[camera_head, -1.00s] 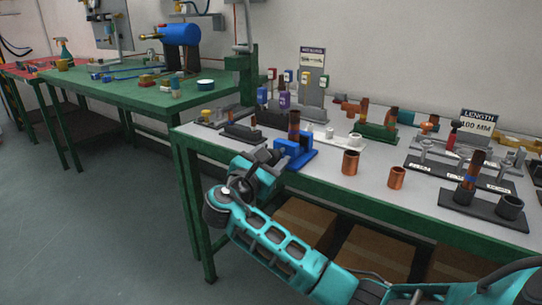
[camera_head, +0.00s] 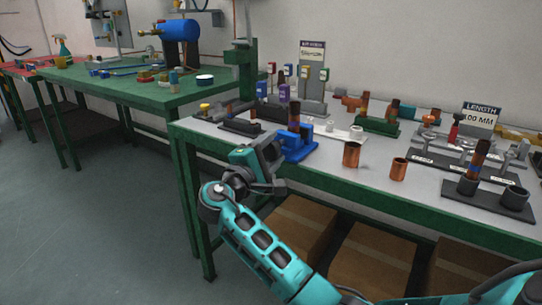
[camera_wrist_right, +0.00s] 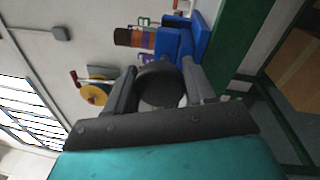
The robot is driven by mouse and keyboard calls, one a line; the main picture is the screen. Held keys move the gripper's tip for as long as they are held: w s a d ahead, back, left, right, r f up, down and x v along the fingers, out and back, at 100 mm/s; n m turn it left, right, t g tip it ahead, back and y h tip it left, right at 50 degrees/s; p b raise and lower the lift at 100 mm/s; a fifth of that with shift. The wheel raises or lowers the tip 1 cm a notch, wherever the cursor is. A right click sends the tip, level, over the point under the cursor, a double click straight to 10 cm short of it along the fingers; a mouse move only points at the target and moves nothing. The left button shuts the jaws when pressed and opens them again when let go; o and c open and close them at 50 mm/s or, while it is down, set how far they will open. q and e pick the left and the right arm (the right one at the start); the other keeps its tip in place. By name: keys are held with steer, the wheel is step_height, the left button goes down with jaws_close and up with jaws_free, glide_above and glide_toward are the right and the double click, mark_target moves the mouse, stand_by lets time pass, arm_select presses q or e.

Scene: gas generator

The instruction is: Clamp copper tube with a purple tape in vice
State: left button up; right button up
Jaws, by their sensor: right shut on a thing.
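The blue vice (camera_head: 299,147) stands at the front left edge of the grey-topped bench. A copper tube (camera_head: 294,117) with a darker band stands upright in it; the tube also shows in the right wrist view (camera_wrist_right: 124,37), with orange and purplish bands near its lower end. My right gripper (camera_head: 275,155) is at the near side of the vice, just off the bench edge. In the right wrist view its fingers (camera_wrist_right: 158,88) are shut on a dark round knob (camera_wrist_right: 160,80), which looks like the vice's handle. My left gripper is not in view.
Two loose copper tubes (camera_head: 351,155) stand right of the vice. A dark holder (camera_head: 468,186) with another banded tube is at the front right. Small tape stands (camera_head: 284,92) are behind the vice. Cardboard boxes (camera_head: 300,222) lie below the bench. Floor at left is clear.

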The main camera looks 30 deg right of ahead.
steer(key=m+g, duration=0.1)
steer(key=m, duration=0.6)
steer(key=shift+h+b, duration=0.35)
steer(key=shift+h, duration=0.05)
steer(key=m+g, duration=0.1)
steer(key=m, duration=0.6)
steer(key=shift+f, duration=0.1)
steer(key=m, duration=0.3)
steer(key=m+g, duration=0.1)
steer(key=m, duration=0.3)
steer(key=shift+f+g, duration=0.1)
steer(key=shift+g, duration=0.2)
steer(key=m+y, duration=0.1)
steer(key=m, duration=0.5)
steer(key=shift+w+a+f+m, duration=0.1)
steer(key=shift+m, duration=0.2)
steer(key=o, duration=0.7)
steer(key=shift+o, duration=1.4)
